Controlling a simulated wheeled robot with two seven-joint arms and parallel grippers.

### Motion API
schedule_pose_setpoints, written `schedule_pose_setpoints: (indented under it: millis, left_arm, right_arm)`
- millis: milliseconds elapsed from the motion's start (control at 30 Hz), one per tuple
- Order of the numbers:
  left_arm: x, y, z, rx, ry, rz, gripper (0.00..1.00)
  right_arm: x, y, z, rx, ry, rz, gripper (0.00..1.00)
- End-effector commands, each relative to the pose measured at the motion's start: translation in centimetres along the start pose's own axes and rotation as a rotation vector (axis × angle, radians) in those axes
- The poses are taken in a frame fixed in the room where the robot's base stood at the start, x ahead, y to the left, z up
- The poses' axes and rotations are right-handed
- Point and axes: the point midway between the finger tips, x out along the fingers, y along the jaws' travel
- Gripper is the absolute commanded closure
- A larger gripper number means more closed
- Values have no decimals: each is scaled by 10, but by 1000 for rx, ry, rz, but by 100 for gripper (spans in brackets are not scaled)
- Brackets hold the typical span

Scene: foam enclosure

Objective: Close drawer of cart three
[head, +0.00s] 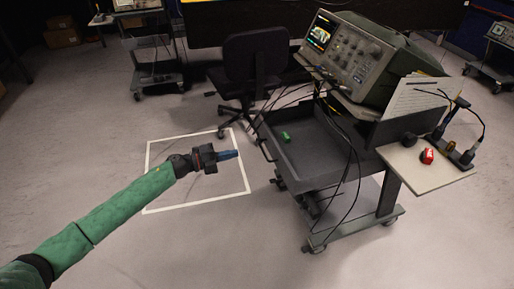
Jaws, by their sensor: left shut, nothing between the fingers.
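A dark cart (385,193) on casters stands right of centre. Its drawer (318,166) is pulled out toward the left, with a dark handle on its left end. A small green object (285,137) lies in the drawer. My left arm, in a green sleeve, reaches in from the lower left. My left gripper (232,155) is shut and empty, to the left of the drawer and apart from its handle. My right gripper is not in view. No cart number can be read.
An oscilloscope (350,55) sits on the cart top, with cables hanging over the drawer. A side shelf (425,170) holds a red object (427,156). A black office chair (250,70) stands behind. A white square (195,205) marks open floor.

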Motion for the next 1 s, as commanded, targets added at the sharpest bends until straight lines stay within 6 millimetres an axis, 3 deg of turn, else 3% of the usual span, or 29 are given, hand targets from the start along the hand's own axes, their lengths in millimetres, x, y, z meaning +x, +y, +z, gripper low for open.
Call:
schedule_pose_setpoints:
  millis: [167, 700, 1000]
  left_arm:
    - [19, -1, 0, 2, 1, -2, 100]
    - [111, -2, 1, 2, -2, -2, 100]
    - [136, -1, 1, 1, -2, -1, 100]
  right_arm:
    - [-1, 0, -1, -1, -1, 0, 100]
    - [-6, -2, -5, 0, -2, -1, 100]
    - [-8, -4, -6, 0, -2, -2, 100]
